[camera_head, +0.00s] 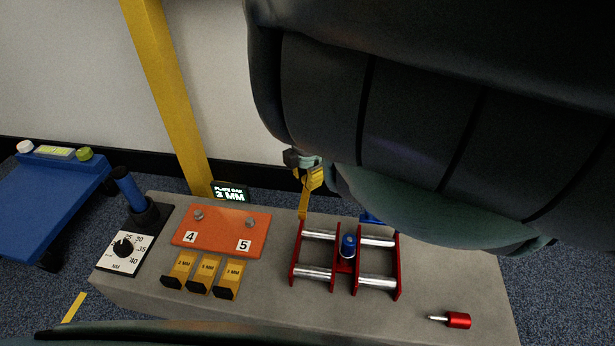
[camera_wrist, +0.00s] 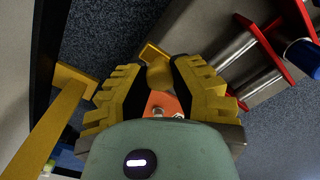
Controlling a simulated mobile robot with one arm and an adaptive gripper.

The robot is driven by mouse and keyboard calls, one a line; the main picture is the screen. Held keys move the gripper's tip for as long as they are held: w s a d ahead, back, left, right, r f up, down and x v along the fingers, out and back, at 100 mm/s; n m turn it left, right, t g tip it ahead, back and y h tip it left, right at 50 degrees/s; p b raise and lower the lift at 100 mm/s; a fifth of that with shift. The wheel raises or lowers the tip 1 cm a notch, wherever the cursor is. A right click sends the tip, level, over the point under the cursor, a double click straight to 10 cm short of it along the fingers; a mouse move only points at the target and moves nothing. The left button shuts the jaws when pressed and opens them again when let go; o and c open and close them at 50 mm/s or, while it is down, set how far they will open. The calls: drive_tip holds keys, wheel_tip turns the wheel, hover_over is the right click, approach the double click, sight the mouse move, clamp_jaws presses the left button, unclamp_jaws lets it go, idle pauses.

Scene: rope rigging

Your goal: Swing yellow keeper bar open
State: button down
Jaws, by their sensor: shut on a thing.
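The yellow keeper bar (camera_head: 303,205) stands upright at the left end of the red frame with silver rollers (camera_head: 345,262). My gripper (camera_head: 313,179) is at the bar's upper end, partly hidden by my large dark arm. In the wrist view, my gripper's yellow ridged fingers (camera_wrist: 165,80) are closed around a yellow end of the keeper bar (camera_wrist: 154,54). The lower part of the bar is hidden there by the fingers. The red frame with its rollers (camera_wrist: 240,55) is at upper right in the wrist view.
The grey bench carries an orange plate (camera_head: 222,232), several yellow gauge blocks (camera_head: 200,272), a blue-handled tool (camera_head: 130,188) and a dial (camera_head: 124,247). A red-handled pin (camera_head: 458,320) lies at front right. A yellow post (camera_head: 168,90) rises behind. A blue cart (camera_head: 45,200) stands left.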

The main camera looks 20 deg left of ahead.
drive_tip(key=c, duration=0.7)
unclamp_jaws()
drive_tip(key=shift+r, duration=5.95)
drive_tip(key=shift+r, duration=0.1)
